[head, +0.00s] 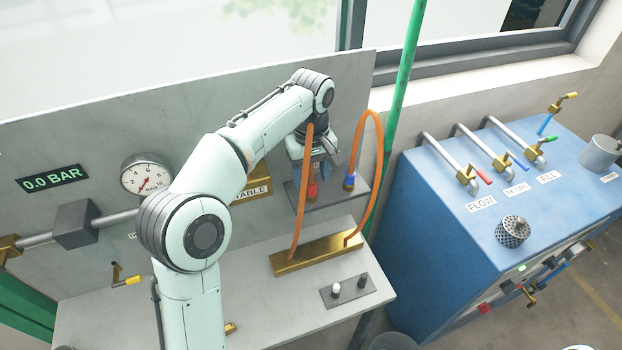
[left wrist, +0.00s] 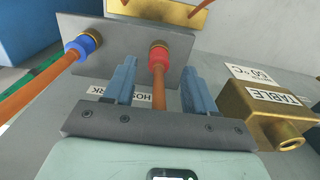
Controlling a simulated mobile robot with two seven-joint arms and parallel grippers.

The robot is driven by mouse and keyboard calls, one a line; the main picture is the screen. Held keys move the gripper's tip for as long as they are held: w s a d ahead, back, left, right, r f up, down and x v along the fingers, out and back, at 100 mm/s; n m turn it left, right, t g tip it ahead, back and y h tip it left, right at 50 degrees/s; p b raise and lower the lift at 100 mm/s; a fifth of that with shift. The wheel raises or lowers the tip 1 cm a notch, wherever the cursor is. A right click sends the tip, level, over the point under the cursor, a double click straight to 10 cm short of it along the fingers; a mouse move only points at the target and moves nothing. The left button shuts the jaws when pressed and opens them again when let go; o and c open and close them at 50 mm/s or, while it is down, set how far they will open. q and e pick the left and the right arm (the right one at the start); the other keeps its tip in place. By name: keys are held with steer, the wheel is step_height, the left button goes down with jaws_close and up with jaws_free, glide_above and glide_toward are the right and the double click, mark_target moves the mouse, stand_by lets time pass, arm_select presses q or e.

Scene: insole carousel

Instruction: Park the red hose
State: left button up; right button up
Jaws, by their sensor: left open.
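The red hose is an orange hose with a red coupling (head: 311,190) in the head view. Its red coupling also shows in the left wrist view (left wrist: 158,57), with its end at a brass ring on the grey park plate (left wrist: 120,38). I cannot tell how firmly it is seated. The plate also shows in the head view (head: 325,199). My left gripper (head: 322,168) is open at the plate. In the left wrist view its two blue fingers (left wrist: 160,82) stand on either side of the orange hose just behind the red coupling, apparently not squeezing it. My right gripper is out of view.
A blue-collared hose (left wrist: 80,47) is on the same plate, close beside my fingers. A brass block marked TABLE (left wrist: 272,118) stands on the other side. A brass manifold (head: 318,251) lies below. The blue cabinet (head: 440,225) stands at the right.

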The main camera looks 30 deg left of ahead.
mark_target(311, 177)
arm_select(q)
steer(key=r, duration=0.2)
steer(key=r+p, duration=0.1)
steer(key=r, duration=0.5)
steer(key=shift+w+r+p, duration=0.2)
steer(key=shift+w+p, duration=0.15)
steer(key=shift+p, duration=0.05)
steer(key=shift+s+r, duration=0.25)
steer(key=shift+r, duration=0.75)
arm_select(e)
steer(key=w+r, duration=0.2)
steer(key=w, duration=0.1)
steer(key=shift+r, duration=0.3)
arm_select(q)
steer(key=shift+w, duration=0.1)
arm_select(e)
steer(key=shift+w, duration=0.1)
